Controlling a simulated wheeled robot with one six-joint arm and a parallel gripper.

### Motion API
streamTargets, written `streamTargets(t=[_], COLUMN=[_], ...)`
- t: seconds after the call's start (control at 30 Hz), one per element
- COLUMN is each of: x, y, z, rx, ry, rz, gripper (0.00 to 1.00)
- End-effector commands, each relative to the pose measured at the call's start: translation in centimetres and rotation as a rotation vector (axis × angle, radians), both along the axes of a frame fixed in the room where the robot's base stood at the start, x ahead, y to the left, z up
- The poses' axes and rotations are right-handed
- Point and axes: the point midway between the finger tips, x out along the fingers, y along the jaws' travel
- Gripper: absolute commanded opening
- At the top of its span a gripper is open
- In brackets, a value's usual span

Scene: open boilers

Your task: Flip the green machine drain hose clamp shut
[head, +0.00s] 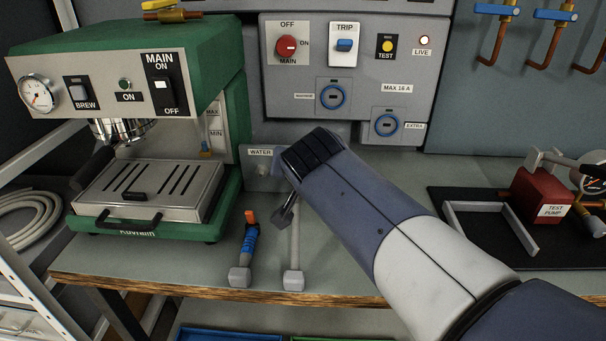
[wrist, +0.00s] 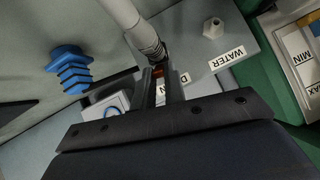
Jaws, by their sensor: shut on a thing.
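The green machine (head: 205,55) stands at the left of the bench. A grey hose (head: 294,240) runs from the bench front up to my gripper (head: 286,212); in the wrist view the hose (wrist: 125,18) has a ribbed end. There my gripper (wrist: 161,84) is shut on that end, with one finger on each side. The fingers partly cover a label starting with D (wrist: 183,104). The exact contact and the drain fitting are hidden.
A second hose end with a blue sleeve (head: 249,243) and orange tip lies left of the grey hose. The WATER label (wrist: 226,58) sits beside a grey nozzle (wrist: 213,27). A blue ribbed part (wrist: 70,68) is at the left. The test pump (head: 541,196) stands at the right.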

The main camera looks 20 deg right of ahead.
Motion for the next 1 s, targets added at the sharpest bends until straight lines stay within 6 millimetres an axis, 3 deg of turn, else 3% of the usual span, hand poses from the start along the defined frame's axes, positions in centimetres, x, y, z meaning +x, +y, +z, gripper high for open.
streamTargets(t=[0.33,0.37,0.63,1.0], x=[0.00,-0.01,-0.01,0.11], y=[0.01,0.00,0.00,-0.11], z=[0.01,0.01,0.01,0.90], rx=[0.000,0.000,0.000,0.000], ry=[-0.001,0.000,0.000,-0.001], rz=[0.000,0.000,0.000,-0.001], gripper=[0.00,0.13,0.35,0.35])
